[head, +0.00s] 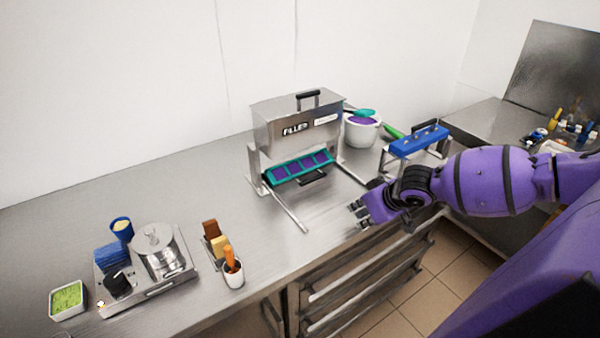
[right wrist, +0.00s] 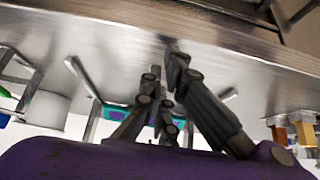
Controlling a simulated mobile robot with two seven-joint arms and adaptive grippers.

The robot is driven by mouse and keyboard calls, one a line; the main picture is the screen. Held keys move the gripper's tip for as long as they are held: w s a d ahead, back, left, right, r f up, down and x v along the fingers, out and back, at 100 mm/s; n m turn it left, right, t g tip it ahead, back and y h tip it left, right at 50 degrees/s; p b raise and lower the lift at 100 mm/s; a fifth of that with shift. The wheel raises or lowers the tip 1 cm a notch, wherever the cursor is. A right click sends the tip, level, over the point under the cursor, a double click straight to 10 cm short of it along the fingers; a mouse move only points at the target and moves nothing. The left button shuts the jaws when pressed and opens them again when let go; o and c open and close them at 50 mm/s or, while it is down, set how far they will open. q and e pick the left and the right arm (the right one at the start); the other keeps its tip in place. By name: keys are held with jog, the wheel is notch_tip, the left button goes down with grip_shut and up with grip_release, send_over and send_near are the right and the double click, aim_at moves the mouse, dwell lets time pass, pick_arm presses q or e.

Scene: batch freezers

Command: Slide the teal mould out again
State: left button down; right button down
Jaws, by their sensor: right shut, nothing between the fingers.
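The teal mould (head: 300,168) sits under the steel filler (head: 297,125), its front part showing with purple filling in its several cavities. A dark handle (head: 312,179) shows at its front edge. My right gripper (head: 358,213) is shut and empty, to the right of and nearer than the mould, by the front edge of the table. It does not touch the mould. In the right wrist view, my fingers (right wrist: 167,85) partly cover the teal mould (right wrist: 116,112). The mould's rear part is hidden by the filler. My left gripper is out of view.
Two thin rails (head: 289,212) run forward from the filler. A white pot (head: 361,132) and a blue mould on a stand (head: 418,141) are to the right. A scale with a steel pot (head: 158,247) is at left. The table between is clear.

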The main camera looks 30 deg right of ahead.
jog(key=s+d, duration=0.1)
jog(key=s, duration=1.1)
jog(key=shift+s, duration=0.2)
dwell(4.9)
jog(key=shift+s+d, duration=0.1)
jog(key=shift+s, duration=0.8)
dwell(0.8)
